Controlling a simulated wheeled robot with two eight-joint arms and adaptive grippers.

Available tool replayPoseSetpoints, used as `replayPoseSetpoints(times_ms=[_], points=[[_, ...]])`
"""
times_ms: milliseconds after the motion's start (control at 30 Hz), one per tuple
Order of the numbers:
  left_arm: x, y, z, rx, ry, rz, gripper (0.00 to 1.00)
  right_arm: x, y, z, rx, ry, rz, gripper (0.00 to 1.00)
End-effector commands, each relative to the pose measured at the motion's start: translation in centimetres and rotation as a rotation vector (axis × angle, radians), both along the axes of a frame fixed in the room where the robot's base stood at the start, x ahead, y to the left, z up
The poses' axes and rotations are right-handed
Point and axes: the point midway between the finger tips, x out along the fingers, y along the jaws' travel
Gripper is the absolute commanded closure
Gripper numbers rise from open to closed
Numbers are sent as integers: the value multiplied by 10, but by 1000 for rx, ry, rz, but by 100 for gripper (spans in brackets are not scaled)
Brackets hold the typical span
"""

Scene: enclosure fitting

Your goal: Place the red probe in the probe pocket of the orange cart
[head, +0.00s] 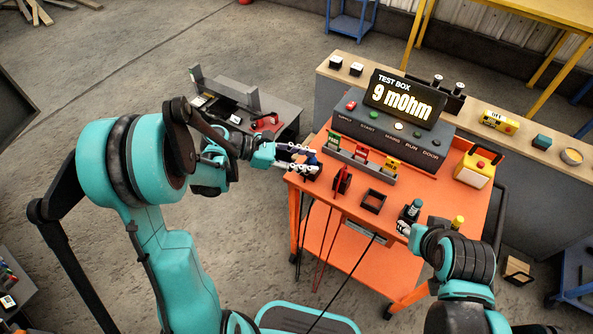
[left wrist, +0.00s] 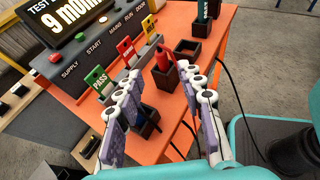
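The red probe (head: 343,176) stands in a small black pocket on the orange cart (head: 448,208); in the left wrist view the probe (left wrist: 163,60) is upright there, just beyond my fingertips. My left gripper (head: 302,158) is over the cart's left edge; its fingers (left wrist: 158,72) are apart, with nothing clearly between the tips. A blue probe (left wrist: 137,110) stands in a nearer black pocket, partly hidden by the left finger in the picture. An empty black square pocket (head: 373,201) is right of the red probe. My right gripper (head: 404,228) is beside a dark teal-topped piece (head: 412,210); its fingers are too small to judge.
The test box (head: 380,130) reads "9 mOhm" at the back of the cart. Green, red and yellow tags (head: 361,154) stand in front of it. A yellow-and-white box (head: 476,168) is at the right. Black and red cables hang over the front edge.

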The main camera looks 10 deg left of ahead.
Motion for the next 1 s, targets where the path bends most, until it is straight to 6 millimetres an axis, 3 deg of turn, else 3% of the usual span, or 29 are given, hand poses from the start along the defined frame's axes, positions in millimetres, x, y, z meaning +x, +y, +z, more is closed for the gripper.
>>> replayPoseSetpoints(times_ms=[167,367,700,900,1000], points=[[-10,-7,5,139,-98,-37,62,0,0,0,0,0,0,60],[-49,-8,11,568,-408,-228,62,0,0,0,0,0,0,60],[-129,39,21,1322,-961,-866,62,0,0,0,0,0,0,60],[-151,63,27,1572,-1137,-1196,62,0,0,0,0,0,0,60],[-154,68,28,1622,-1170,-1271,62,0,0,0,0,0,0,60]])
